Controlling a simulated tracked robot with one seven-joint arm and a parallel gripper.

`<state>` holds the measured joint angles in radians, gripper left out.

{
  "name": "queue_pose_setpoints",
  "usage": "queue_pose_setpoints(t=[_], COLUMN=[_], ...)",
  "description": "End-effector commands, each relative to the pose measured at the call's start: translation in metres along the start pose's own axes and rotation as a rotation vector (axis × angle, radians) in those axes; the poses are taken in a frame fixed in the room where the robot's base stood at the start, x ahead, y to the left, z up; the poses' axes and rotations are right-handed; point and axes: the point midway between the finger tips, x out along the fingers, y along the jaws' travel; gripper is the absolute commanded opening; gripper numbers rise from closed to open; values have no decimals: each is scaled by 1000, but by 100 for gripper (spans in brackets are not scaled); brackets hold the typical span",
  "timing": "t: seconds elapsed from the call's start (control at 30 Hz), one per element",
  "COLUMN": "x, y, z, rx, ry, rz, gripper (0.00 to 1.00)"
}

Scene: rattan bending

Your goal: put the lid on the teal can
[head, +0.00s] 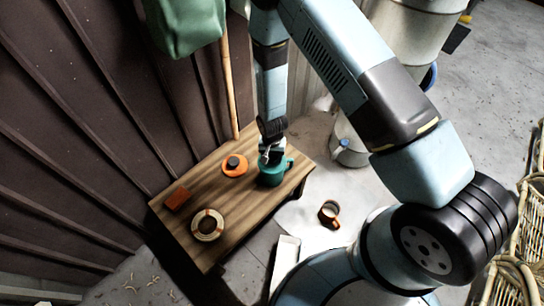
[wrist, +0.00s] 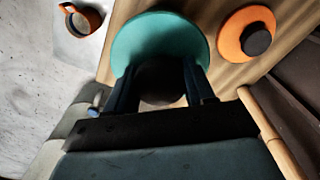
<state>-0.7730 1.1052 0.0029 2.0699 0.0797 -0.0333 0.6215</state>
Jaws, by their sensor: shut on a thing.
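The teal can (head: 271,177) stands on the wooden table near its right end, with a handle on its right side. My gripper (head: 268,152) is directly above it, pointing down. In the wrist view my gripper (wrist: 160,82) is shut on the dark knob of a round teal lid (wrist: 160,32). The lid hides the can in that view. I cannot tell whether the lid touches the can's rim or is slightly above it. A second lid, orange with a dark knob, lies on the table left of the can (head: 235,166) and shows in the wrist view (wrist: 246,34).
The wooden table (head: 240,200) also bears an orange-red block (head: 178,199) and a cream ring (head: 207,225). A wooden pole (head: 229,90) stands behind it by the brown wall. An orange-brown mug (head: 330,213) is on the floor to the right. The table's middle is clear.

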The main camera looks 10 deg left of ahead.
Motion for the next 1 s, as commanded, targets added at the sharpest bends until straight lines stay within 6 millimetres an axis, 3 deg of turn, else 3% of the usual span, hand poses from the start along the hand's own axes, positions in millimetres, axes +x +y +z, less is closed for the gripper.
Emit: queue_pose_setpoints(t=[0.1, 0.13, 0.4, 0.57, 0.77, 1.0], x=[0, 0, 0, 0, 0, -1], y=[0, 0, 0, 0, 0, 0], z=[0, 0, 0, 0, 0, 0], rx=[0, 0, 0, 0, 0, 0], ry=[0, 0, 0, 0, 0, 0], rz=[0, 0, 0, 0, 0, 0], gripper=[18, 56, 82, 83, 100, 100])
